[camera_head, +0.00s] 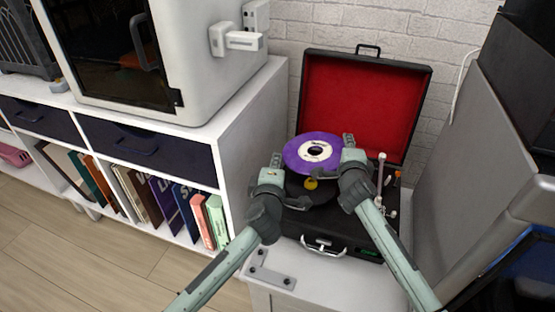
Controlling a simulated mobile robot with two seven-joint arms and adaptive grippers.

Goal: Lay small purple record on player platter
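The small purple record (296,162) has a white label and a dark centre hole. It shows between my two grippers, overlapping the back part of the dark platter area (322,191) of the open record player (345,234). I cannot tell whether it touches the platter or is above it. My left gripper (287,182) is at its left front, fingers spread apart. My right gripper (337,157) is at its right edge, fingers also apart and partly over the edge. I see no clear pinch on the record. A small yellow disc (311,184) shows in front of the record.
The player's red-lined lid (365,105) stands open behind. The tonearm (381,175) is close to the right of my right gripper. A white shelf unit (245,140) with a printer-like cabinet (185,95) is at left. A grey panel (465,150) limits room at right.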

